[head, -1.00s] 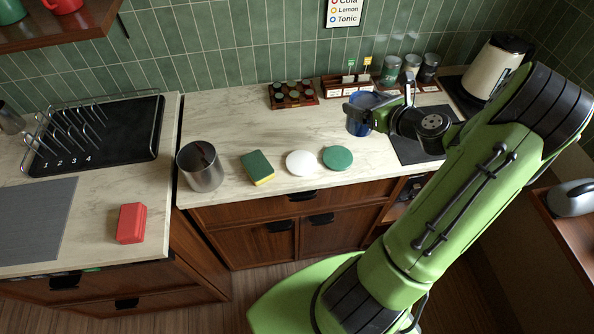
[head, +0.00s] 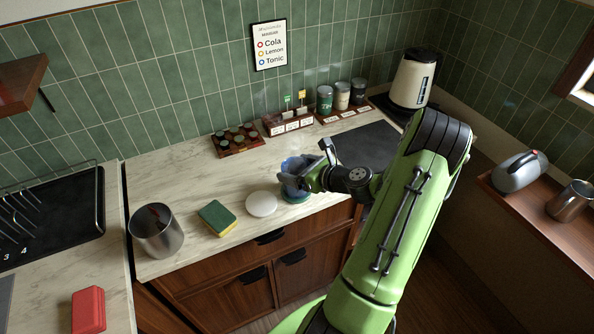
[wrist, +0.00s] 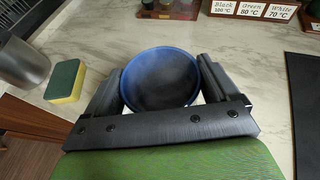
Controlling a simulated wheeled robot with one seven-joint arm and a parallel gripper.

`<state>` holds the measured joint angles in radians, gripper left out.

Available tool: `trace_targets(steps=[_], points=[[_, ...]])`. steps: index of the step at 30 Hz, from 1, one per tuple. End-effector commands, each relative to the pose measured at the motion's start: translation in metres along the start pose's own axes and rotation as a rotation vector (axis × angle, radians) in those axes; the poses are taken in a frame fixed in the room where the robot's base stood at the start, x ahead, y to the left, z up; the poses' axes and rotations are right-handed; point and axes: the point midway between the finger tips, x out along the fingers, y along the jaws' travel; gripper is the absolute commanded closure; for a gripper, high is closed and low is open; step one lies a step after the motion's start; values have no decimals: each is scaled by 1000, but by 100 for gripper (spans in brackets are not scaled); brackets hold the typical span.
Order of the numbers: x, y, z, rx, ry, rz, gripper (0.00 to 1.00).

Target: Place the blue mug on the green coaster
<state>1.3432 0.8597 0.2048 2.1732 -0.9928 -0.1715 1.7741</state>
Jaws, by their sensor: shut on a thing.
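The blue mug (head: 291,165) is between the fingers of my gripper (head: 297,178), which is shut on it. In the wrist view the mug (wrist: 160,80) shows its blue rim and dark inside, with one finger on each side. The green coaster (head: 296,196) lies on the counter directly below the mug in the head view and is partly hidden by the mug and gripper. I cannot tell whether the mug touches the coaster or hangs just above it. The mug looks about upright.
A white round coaster (head: 261,204) lies just left of the green one. Further left are a sponge (head: 217,217) and a metal canister (head: 157,231). Behind stand a rack of small pods (head: 236,140), a tea box (head: 289,124) and several tins. A dark mat (head: 368,146) is to the right.

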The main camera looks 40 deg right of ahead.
Motion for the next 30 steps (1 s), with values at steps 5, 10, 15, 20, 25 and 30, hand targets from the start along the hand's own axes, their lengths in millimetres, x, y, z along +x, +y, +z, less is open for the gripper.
trace_targets(steps=[5, 10, 15, 20, 25, 30], points=[[0, 0, 3, -2, -3, -1, 93], [1, 0, -1, -1, 0, -1, 5], [0, 0, -1, -1, 0, -1, 0], [-4, -1, 3, -1, 1, -3, 0], [-44, -2, 2, 2, 2, -8, 0], [-89, -2, 3, 1, 1, -7, 0]])
